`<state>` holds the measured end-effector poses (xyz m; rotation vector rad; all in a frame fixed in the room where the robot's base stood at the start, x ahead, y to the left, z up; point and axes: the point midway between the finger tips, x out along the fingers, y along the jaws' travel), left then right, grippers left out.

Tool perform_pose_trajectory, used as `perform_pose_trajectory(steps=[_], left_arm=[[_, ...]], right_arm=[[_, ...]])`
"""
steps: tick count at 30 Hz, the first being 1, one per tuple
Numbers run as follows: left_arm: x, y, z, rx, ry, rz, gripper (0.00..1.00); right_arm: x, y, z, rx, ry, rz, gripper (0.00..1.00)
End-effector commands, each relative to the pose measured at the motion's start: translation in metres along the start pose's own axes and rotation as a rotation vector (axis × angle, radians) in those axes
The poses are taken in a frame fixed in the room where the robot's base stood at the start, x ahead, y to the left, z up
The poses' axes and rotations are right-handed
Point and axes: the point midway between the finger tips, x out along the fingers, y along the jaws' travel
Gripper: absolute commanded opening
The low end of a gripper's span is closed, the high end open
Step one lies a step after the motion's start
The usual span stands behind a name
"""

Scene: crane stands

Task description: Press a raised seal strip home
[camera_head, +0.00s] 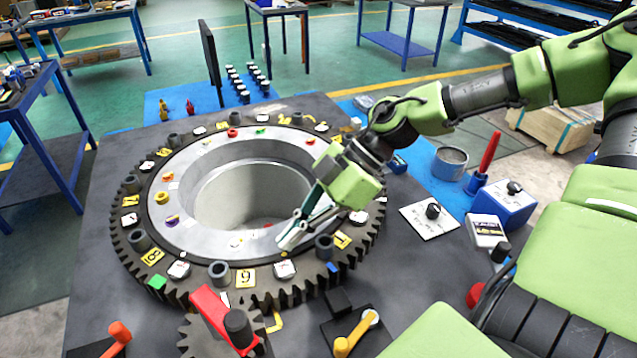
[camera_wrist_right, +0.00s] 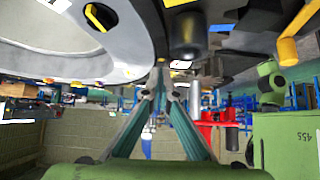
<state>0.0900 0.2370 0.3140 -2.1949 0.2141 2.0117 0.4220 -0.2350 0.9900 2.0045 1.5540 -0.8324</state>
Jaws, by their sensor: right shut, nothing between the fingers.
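A large dark toothed ring (camera_head: 131,250) lies on the grey table, with a wide silver ring (camera_head: 205,246) inside it around an open bore. The silver ring also shows at the upper left of the right wrist view (camera_wrist_right: 125,52). I cannot make out a raised seal strip for certain; part of the ring's right side is hidden behind my right gripper. My right gripper (camera_head: 291,240) reaches in from the right, slanting down over the ring's front right part. Its fingertips meet, shut and empty, close to the ring face; contact cannot be told. My left gripper is out of view.
Grey posts (camera_head: 218,273) and yellow number tags (camera_head: 245,278) stand around the ring. A red-armed piece (camera_head: 212,306) on a small gear and a yellow-handled lever (camera_head: 357,332) are at the front. A white card with a black knob (camera_head: 432,211) lies to the right.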

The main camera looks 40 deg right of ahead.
Motion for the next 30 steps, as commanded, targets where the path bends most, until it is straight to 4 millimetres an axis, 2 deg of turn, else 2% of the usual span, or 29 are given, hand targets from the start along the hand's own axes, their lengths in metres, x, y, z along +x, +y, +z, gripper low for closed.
perform_pose_trajectory(steps=[1, 2, 4, 11, 18, 24, 30], left_arm=[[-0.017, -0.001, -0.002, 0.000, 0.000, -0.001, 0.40], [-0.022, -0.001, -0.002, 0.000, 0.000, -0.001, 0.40], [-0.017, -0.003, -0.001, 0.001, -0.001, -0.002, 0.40], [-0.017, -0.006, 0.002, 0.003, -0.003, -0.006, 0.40], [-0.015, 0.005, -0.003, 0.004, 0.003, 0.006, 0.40], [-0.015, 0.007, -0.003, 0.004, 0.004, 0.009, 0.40], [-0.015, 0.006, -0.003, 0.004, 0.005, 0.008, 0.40]], right_arm=[[-0.015, 0.003, -0.011, -0.003, 0.003, 0.006, 0.00], [-0.020, 0.005, -0.014, -0.004, 0.004, 0.008, 0.00], [-0.027, 0.007, -0.011, -0.006, 0.005, 0.014, 0.00], [-0.064, 0.008, -0.011, -0.008, 0.005, 0.018, 0.00], [-0.100, 0.008, -0.011, -0.007, 0.006, 0.017, 0.00], [-0.115, 0.007, -0.011, -0.007, 0.006, 0.013, 0.00], [-0.117, 0.007, -0.011, -0.006, 0.007, 0.013, 0.00]])
